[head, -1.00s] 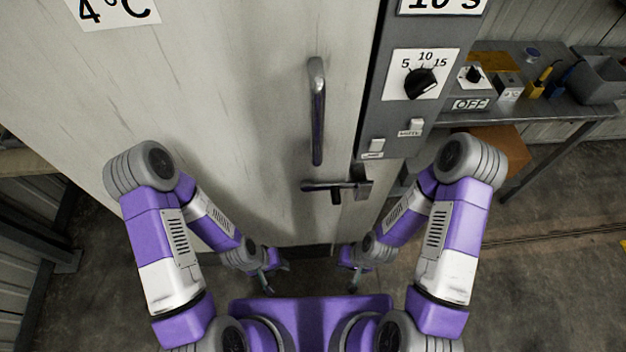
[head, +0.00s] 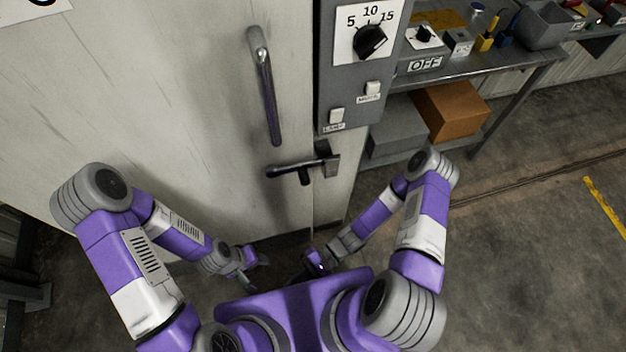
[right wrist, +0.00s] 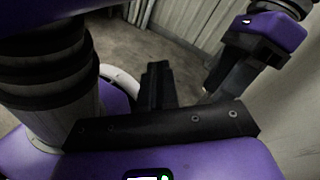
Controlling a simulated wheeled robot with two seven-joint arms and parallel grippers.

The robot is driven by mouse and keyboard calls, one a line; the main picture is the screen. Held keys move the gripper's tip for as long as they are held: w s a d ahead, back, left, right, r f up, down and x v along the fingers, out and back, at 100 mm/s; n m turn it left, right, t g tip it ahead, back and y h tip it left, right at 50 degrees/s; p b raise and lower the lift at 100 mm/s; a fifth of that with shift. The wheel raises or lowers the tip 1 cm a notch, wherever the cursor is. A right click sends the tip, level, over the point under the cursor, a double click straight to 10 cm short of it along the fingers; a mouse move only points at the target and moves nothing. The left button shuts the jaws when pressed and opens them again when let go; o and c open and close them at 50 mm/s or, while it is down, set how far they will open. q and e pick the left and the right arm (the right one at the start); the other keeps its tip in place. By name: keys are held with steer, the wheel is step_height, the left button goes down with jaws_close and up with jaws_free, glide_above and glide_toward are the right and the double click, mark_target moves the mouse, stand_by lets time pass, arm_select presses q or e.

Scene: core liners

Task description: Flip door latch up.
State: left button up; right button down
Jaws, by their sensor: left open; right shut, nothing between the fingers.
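The door latch (head: 300,168) is a dark metal lever lying nearly level across the edge of the pale door (head: 160,110), with a short stub hanging below it. It sits under the long upright door handle (head: 264,85). My left gripper (head: 246,280) is open and empty, low in front of the door, below and left of the latch. My right gripper (head: 308,270) is low below the latch and apart from it. In the right wrist view its dark fingers (right wrist: 155,85) are together with nothing between them. The latch does not clearly show in that view.
A grey control panel (head: 336,85) with a dial (head: 369,41) and switches stands right of the door. A metal bench (head: 470,70) with small boxes is further right, with a cardboard box (head: 450,110) below. Open floor (head: 520,240) lies at right.

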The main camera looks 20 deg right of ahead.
steer(key=w+r+m+t+y+b, duration=0.2)
steer(key=w+r+m+t+y, duration=0.3)
steer(key=w+m+t+y, duration=0.7)
steer(key=w+d+f+m+t+h, duration=0.1)
steer(key=d+m+t+h, duration=0.5)
steer(key=h, duration=0.7)
steer(key=w+d+f+m+t+h, duration=0.1)
steer(key=w+d+m+t+h, duration=0.2)
steer(key=d+m+t+h, duration=0.3)
steer(key=m+t+h, duration=0.4)
steer(key=t+h, duration=0.3)
steer(key=t, duration=0.1)
steer(key=shift+w+f+t+h, duration=0.2)
steer(key=shift+w+t+h, duration=0.1)
steer(key=shift+t, duration=0.1)
steer(key=shift+w+r, duration=0.1)
